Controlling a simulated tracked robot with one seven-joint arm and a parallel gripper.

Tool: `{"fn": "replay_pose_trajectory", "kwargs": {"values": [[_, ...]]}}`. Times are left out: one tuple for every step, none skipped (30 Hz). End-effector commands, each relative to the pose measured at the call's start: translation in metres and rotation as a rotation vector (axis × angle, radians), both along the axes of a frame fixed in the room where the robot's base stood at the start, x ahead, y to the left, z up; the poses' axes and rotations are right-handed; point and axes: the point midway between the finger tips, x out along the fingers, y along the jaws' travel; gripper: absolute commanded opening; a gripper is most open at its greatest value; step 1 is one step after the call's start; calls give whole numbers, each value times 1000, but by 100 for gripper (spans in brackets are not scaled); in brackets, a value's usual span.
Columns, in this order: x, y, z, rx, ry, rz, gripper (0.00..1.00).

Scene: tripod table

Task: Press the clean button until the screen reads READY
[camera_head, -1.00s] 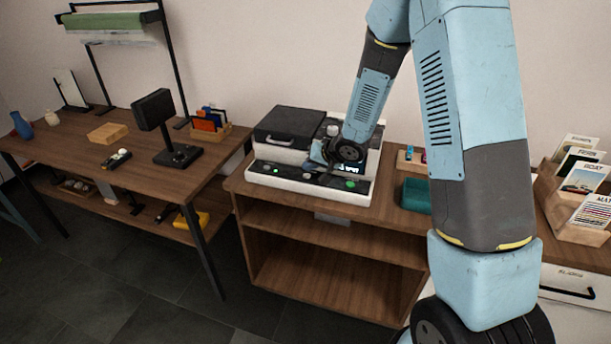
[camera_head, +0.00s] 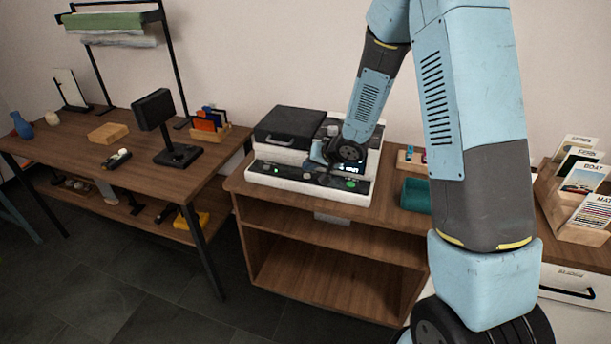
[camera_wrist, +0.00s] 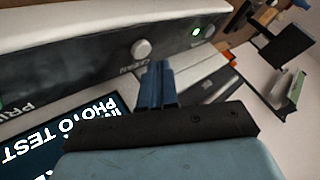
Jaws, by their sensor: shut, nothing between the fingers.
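The photo printer (camera_head: 340,195) is a white machine with a dark top and a dark sloping front panel, standing on the wooden cabinet. In the wrist view, a round pale button (camera_wrist: 143,48) sits on the panel above an upside-down label that seems to read CLEAN. The lit screen (camera_wrist: 50,138) shows upside-down text including PHOTO TEST and is partly cut off. My gripper (camera_wrist: 157,68) is shut and empty, its blue fingertips just short of the button in the picture; I cannot tell whether they touch. In the head view, my gripper (camera_head: 318,153) is over the panel.
A green light (camera_wrist: 197,32) glows beyond the button. A teal box (camera_head: 415,194) stands right of the printer. The left table (camera_head: 75,150) holds a black stand-mounted display (camera_head: 153,110) and a card holder (camera_head: 210,128). The cabinet shelves below are open and empty.

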Motion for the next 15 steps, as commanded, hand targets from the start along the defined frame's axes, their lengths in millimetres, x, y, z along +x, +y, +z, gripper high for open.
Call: {"fn": "replay_pose_trajectory", "kwargs": {"values": [[0,0,0,0,0,0,0],[0,0,0,0,0,0,0],[0,0,0,0,0,0,0],[0,0,-1,0,0,0,0],[0,0,-1,1,1,-1,0],[0,0,-2,1,1,-1,0],[-1,0,-3,1,1,-1,0],[-1,0,-4,1,1,-1,0],[-1,0,-5,1,2,-2,0],[-2,0,-6,1,2,-1,0],[-2,0,-7,0,1,0,0],[-2,0,-7,0,1,1,0],[-2,0,-7,0,1,1,0],[-2,0,-7,0,1,1,0],[-2,0,-7,0,0,0,0]]}}
